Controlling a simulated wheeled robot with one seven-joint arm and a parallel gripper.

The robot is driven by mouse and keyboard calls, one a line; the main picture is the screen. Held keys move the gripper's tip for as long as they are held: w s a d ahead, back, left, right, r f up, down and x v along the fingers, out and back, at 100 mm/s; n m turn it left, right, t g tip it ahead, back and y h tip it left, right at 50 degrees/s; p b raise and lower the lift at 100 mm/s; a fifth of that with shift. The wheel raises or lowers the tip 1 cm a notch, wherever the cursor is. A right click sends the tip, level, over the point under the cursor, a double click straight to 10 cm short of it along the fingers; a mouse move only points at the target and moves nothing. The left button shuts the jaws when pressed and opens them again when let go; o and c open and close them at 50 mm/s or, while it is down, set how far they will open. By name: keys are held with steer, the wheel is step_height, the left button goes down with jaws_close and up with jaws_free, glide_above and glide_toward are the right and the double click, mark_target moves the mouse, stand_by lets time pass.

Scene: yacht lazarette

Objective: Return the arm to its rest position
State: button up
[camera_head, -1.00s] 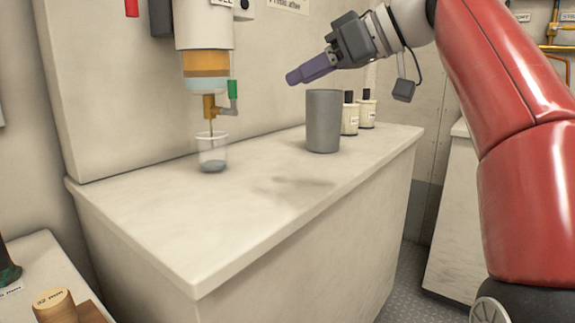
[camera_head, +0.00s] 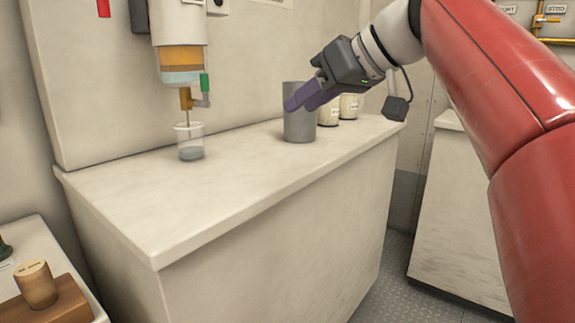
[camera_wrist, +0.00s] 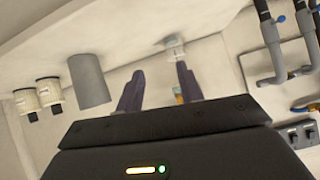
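My gripper (camera_head: 308,97) is in the air above the white counter, in front of the grey cylinder (camera_head: 299,125) in the head view. Its purple fingers overlap the cylinder's upper part there. In the wrist view my gripper (camera_wrist: 160,82) shows two purple fingers spread apart with nothing between them. The grey cylinder (camera_wrist: 89,80) stands to the left of the fingers in that view, apart from them. My red arm reaches in from the right side of the head view.
The counter (camera_head: 180,220) carries a clear cup (camera_head: 189,142) under a wall-mounted filter bowl (camera_head: 182,62) with a green-handled tap. A wooden plug (camera_head: 37,284) stands on a block at lower left. Floor (camera_head: 375,280) shows right of the counter.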

steer(key=s+d+f+m+h+p, duration=0.1)
steer(key=s+d+f+m+h, duration=0.2)
steer(key=s+f, duration=0.3)
steer(key=s+d+f+m+h+p, duration=0.1)
steer(key=s+d+f+m+h, duration=0.2)
steer(key=f, duration=1.2)
steer(key=s+d+f+m+h+p, duration=0.1)
steer(key=s+d+f+m+h, duration=0.2)
steer(key=s+d+f, duration=0.3)
steer(key=s+f, duration=0.4)
steer(key=f, duration=0.1)
steer(key=shift+s+f+g+p, duration=0.25)
steer(key=shift+s+g+p, duration=0.05)
steer(key=shift+g, duration=0.1)
